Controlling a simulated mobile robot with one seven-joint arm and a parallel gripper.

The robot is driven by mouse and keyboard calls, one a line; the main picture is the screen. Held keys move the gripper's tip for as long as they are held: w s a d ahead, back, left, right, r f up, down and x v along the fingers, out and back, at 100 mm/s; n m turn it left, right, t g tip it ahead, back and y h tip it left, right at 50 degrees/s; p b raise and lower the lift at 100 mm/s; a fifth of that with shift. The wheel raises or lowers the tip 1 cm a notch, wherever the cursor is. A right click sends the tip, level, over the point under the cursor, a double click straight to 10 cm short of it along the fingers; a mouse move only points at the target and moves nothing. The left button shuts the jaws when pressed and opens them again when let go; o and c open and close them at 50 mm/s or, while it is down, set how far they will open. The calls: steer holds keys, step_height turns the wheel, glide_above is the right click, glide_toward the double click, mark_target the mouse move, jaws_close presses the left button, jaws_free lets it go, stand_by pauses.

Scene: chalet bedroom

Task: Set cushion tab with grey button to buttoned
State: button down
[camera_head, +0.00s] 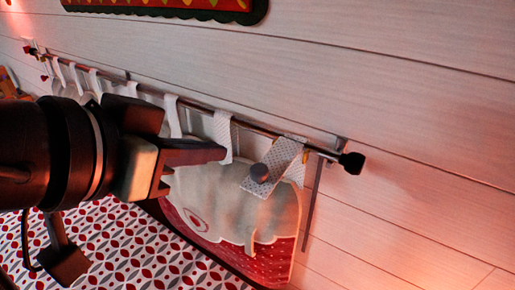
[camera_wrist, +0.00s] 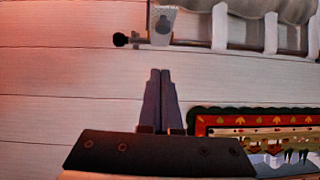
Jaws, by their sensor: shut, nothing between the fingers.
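A pale cushion (camera_head: 220,200) hangs from a thin dark rail (camera_head: 250,126) on the wall by several white tabs. The tab (camera_head: 285,152) nearest the rail's black end knob is dotted white and goes over the rail. A round grey button (camera_head: 259,173) shows on its slanting lower part; I cannot tell whether it is fastened. In the wrist view, the tab (camera_wrist: 150,12) and the button (camera_wrist: 162,25) are at the top edge, upside down. My gripper (camera_head: 222,152) is shut and empty, left of the button in the head view. In the wrist view its fingertips (camera_wrist: 160,73) are apart from the tab.
The rail's black end knob (camera_head: 351,163) and bracket stand out from the white plank wall (camera_head: 400,90). A framed picture with a green and red border hangs on the wall (camera_wrist: 250,118). A red patterned cloth (camera_head: 110,240) lies below. The wall beyond the knob is clear.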

steer(key=p, duration=0.2)
glide_toward(262, 167)
steer(key=w+d+r, duration=0.1)
steer(key=w+d, duration=0.1)
steer(key=w, duration=0.1)
steer(key=shift+w+d+f, duration=0.1)
steer(key=shift+w+f, duration=0.15)
steer(key=shift+f, duration=0.4)
steer(key=shift+w+f, duration=0.25)
steer(key=shift+f, duration=0.45)
steer(key=shift+w+d+f, duration=0.1)
steer(key=shift+w+f, duration=0.2)
steer(key=shift+f, duration=0.35)
steer(key=shift+f, duration=0.1)
